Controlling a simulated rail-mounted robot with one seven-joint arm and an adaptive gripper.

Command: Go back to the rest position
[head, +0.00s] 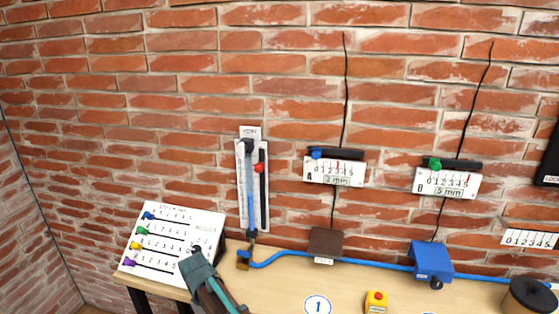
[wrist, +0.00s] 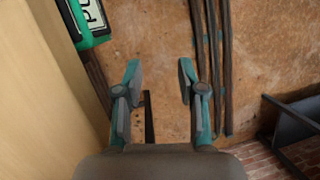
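My gripper (wrist: 158,82) shows in the wrist view with its two teal and grey fingers apart and nothing between them. In the head view, part of my teal and grey arm end (head: 203,278) is at the lower middle-left, in front of the lower right corner of a white slider panel (head: 178,222). From this angle I cannot tell whether it touches the panel. In the wrist view, a brown, stained surface lies beyond the fingers.
A wooden table (head: 285,285) stands against a brick wall. On it are a brown block (head: 326,243), a blue box (head: 432,261) and a yellow button box (head: 376,302). Gauges A (head: 335,170) and B (head: 447,182) hang on the wall. The wrist view shows a green-framed display (wrist: 88,20).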

